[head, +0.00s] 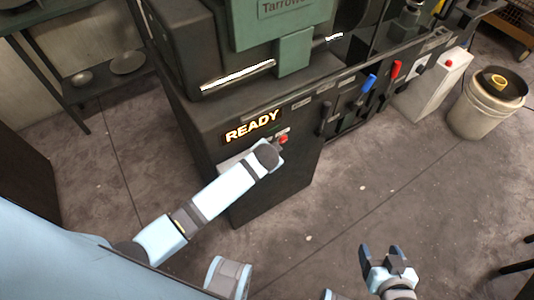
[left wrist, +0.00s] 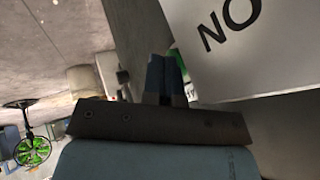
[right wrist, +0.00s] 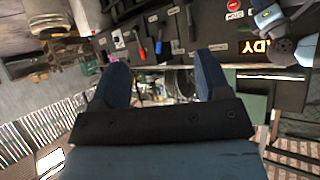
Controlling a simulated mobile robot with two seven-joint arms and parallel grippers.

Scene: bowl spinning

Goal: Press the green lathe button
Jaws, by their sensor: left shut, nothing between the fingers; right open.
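The dark lathe (head: 300,180) has a lit READY display (head: 252,126) on its front. A red button (head: 283,139) shows below and right of the display. My left arm reaches to the panel there, and its wrist hides the gripper and any green button in the head view. In the left wrist view, my left gripper (left wrist: 168,62) is shut and empty. Its fingertips are at a green patch (left wrist: 180,66), mostly hidden behind them; contact cannot be told. My right gripper (head: 384,252) is open and empty above the floor, away from the lathe.
A white sign with NO (left wrist: 235,45) is close beside the left fingers. Red (head: 396,69) and blue (head: 369,82) levers stick out of the lathe front. A bucket (head: 482,115) stands at right. The floor (head: 340,205) before the lathe is clear.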

